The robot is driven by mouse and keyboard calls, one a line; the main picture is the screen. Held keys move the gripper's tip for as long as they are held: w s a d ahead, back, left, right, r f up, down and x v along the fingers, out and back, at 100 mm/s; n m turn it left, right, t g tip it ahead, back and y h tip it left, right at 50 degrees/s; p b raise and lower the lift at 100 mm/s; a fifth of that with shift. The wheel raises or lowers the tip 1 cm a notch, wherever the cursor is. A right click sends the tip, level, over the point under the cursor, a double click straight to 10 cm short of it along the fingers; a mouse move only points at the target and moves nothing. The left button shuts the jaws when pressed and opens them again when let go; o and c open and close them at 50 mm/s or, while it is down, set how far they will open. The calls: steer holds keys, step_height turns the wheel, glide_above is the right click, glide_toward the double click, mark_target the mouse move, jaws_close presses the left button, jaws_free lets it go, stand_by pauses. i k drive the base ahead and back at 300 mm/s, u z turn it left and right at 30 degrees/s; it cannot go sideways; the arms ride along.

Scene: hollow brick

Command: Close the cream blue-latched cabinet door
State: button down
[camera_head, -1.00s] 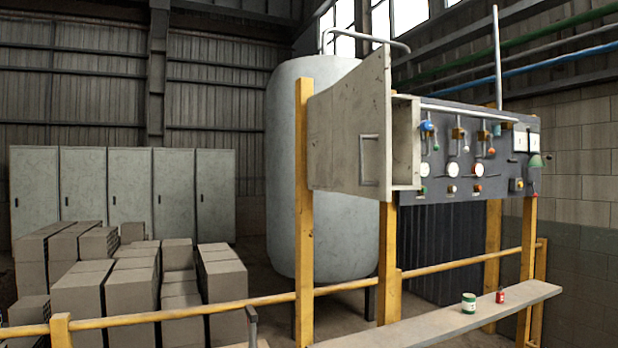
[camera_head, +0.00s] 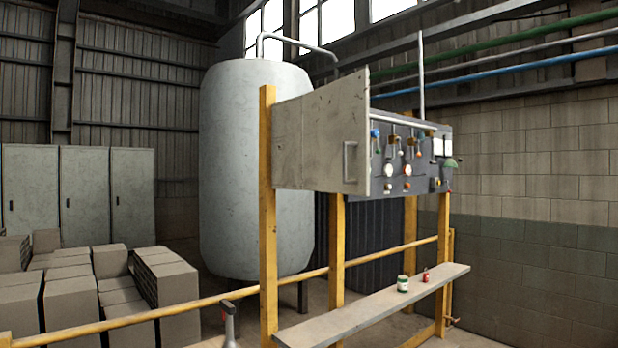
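The cream cabinet door (camera_head: 320,135) stands open in the head view, swung out toward the left from the dark control panel (camera_head: 415,160). It is a broad, scuffed flat panel with a pale rectangular pull handle (camera_head: 349,161) near its right edge. The door hides the cabinet opening and the left part of the panel. A small blue fitting (camera_head: 375,133) shows just right of the door edge; I cannot tell whether it is the latch.
A shelf (camera_head: 365,310) below holds a green-white can (camera_head: 402,284) and a red can (camera_head: 425,275). A grey upright piece (camera_head: 229,322) shows at bottom.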

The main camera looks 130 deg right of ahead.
mark_target(336, 114)
steer(key=i, duration=0.5)
steer(key=k, duration=0.15)
steer(key=z, duration=3)
steer(key=i, duration=0.45)
steer(key=u, duration=0.05)
